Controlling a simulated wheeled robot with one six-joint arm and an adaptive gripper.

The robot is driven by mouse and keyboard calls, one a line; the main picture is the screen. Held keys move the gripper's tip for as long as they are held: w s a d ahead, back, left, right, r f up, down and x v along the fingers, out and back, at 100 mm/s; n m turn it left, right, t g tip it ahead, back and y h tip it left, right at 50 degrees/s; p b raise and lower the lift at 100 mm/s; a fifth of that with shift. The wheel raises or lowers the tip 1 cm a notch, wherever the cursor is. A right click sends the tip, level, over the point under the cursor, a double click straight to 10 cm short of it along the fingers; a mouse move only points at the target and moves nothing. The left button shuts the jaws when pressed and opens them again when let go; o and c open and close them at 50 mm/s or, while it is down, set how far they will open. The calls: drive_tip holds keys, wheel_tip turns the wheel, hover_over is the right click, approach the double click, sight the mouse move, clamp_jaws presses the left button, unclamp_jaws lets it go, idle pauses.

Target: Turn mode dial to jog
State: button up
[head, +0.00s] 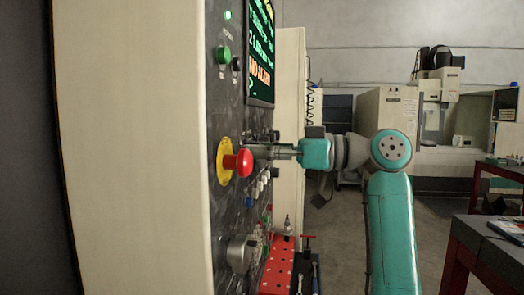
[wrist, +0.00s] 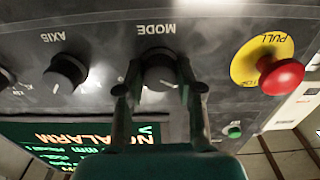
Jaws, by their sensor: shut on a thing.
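The mode dial (wrist: 160,72) is a dark round knob on the grey control panel, under the word MODE, which appears upside down in the wrist view. My gripper (wrist: 159,84) has one finger on each side of the dial and is shut on it. In the head view my gripper (head: 265,152) reaches left to the panel, just behind the red emergency stop button. The dial itself is hidden there. The small marks around the dial are mostly covered or too blurred to read, so its setting cannot be told.
The red emergency stop button (head: 243,163) on its yellow plate (head: 224,160) sticks out close to my gripper. The axis dial (wrist: 65,73) sits on the mode dial's other side. A green button (head: 223,55) and a screen (head: 261,50) reading NO ALARM are above.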

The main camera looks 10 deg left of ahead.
idle(0.3)
drive_tip(key=o, duration=1.2)
drive_tip(key=shift+a, duration=0.1)
drive_tip(key=shift+c, duration=0.2)
drive_tip(key=d, duration=1.2)
drive_tip(key=shift+s, duration=0.15)
